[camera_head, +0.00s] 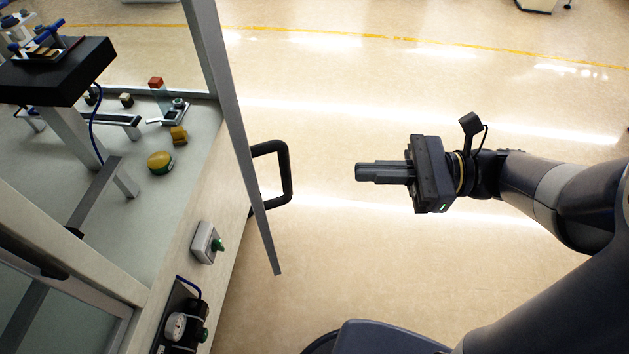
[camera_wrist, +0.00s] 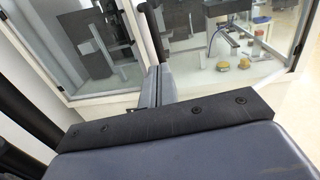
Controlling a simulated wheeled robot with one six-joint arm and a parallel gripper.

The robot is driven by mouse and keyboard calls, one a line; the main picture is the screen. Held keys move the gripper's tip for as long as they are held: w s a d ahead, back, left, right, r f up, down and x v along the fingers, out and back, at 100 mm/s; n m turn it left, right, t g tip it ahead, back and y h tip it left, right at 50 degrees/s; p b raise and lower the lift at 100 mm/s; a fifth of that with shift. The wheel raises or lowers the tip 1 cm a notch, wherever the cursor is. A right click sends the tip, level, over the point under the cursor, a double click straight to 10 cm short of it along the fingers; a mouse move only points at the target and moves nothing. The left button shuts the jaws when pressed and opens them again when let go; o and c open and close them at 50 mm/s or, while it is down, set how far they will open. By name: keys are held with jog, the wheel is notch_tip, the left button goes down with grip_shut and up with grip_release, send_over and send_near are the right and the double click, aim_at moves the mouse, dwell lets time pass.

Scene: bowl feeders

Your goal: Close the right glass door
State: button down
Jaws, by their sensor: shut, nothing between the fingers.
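The right glass door (camera_head: 243,140) stands swung open from the cabinet and shows nearly edge-on as a grey frame in the head view. Its black handle (camera_head: 287,178) sticks out to the right of the frame. My gripper (camera_head: 358,172) is shut and empty, to the right of the handle, with a clear gap between them. Its fingers point left toward the handle. In the wrist view, my shut fingers (camera_wrist: 158,72) point up at the cabinet. A black bar (camera_wrist: 153,32) beyond their tips looks like the handle. The door's glass is hard to make out.
A green-knobbed switch box (camera_head: 205,243) and a pressure gauge (camera_head: 176,326) sit on the front panel. Open floor (camera_head: 330,110) lies around my gripper.

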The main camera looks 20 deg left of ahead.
jog(key=w+d+f+n+g+h, duration=0.2)
jog(key=w+d+f+g, duration=0.1)
jog(key=w, duration=0.2)
jog(key=x, duration=1.4)
jog(key=shift+s+r, duration=0.15)
jog(key=shift+r, duration=0.3)
